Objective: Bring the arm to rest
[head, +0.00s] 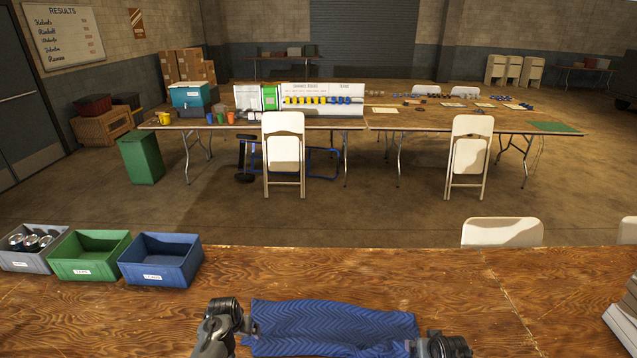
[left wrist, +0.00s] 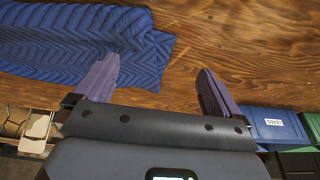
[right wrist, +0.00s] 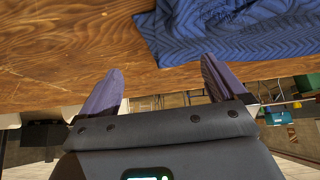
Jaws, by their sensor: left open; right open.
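My left arm comes in at the bottom of the head view, left of a blue quilted cloth; its fingertips are hard to make out there. In the left wrist view my left gripper (left wrist: 157,88) is open and empty, its two purple fingers apart over the wooden table edge. My right arm shows at the bottom right of the cloth in the head view. In the right wrist view my right gripper (right wrist: 160,88) is open and empty, near the table edge. The blue quilted cloth (head: 335,325) lies on the table between the arms.
On the wooden table (head: 540,290) stand a grey bin (head: 22,262) with several cans, a green bin (head: 88,268) and a blue bin (head: 160,270) at left. A grey object (head: 622,325) sits at the right edge. The table between bins and cloth is bare.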

